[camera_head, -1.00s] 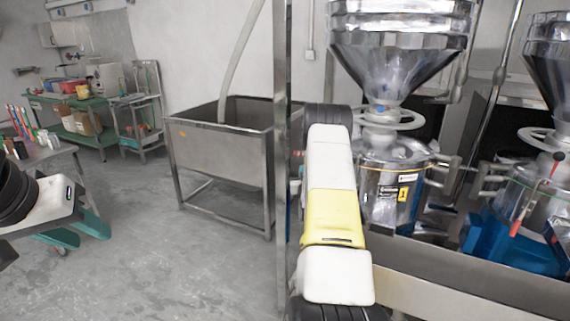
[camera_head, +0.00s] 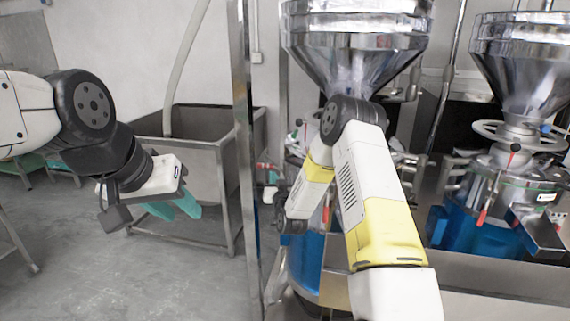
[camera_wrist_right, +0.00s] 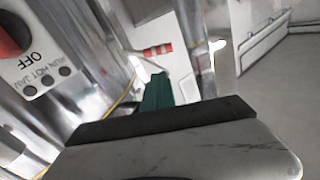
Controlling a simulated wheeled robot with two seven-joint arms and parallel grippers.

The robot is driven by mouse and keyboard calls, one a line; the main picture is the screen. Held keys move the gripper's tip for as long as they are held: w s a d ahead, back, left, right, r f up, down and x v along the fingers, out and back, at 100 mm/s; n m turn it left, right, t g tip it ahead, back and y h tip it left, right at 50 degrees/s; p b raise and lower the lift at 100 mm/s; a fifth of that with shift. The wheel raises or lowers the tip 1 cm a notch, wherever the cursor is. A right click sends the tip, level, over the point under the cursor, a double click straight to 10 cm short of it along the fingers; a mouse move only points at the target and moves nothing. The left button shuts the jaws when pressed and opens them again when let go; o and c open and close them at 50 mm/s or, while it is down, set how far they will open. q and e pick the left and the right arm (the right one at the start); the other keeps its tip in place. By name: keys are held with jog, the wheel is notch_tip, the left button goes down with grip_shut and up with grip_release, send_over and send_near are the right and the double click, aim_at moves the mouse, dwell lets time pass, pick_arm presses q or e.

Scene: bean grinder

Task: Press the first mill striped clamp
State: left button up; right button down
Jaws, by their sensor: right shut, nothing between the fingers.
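The first mill stands behind my right arm, with its steel hopper (camera_head: 355,45) above and its blue lower body (camera_head: 305,258) below. In the right wrist view, a red-and-white striped clamp (camera_wrist_right: 158,50) shows just beyond the teal fingers of my right gripper (camera_wrist_right: 158,92). The fingers are shut and empty, close below the striped piece; whether they touch it I cannot tell. In the head view the right forearm hides most of the clamp area. My left gripper (camera_head: 173,207) is open and empty, hanging at left in front of the steel sink.
A second mill (camera_head: 515,180) with a red-handled lever stands at right. A steel post (camera_head: 243,130) rises left of the first mill. The steel sink (camera_head: 185,150) stands behind the left gripper. In the wrist view, a panel with a red OFF knob (camera_wrist_right: 12,35) is at left.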

aim_at(264, 166)
dwell(0.3)
jog(key=w+a, duration=0.1)
jog(key=w, duration=0.8)
jog(key=shift+w+a+r, duration=0.25)
jog(key=shift+w+a, duration=0.1)
jog(key=shift+w, duration=0.05)
jog(key=shift+f, duration=0.1)
jog(key=shift+s+a+f+n, duration=0.1)
jog(key=shift+a+f+n, duration=0.15)
jog(key=shift+f+n, duration=0.2)
jog(key=shift+a+f+n, duration=0.25)
jog(key=shift+f+n, duration=0.1)
jog(key=shift+f, duration=0.15)
jog(key=shift+s, duration=0.1)
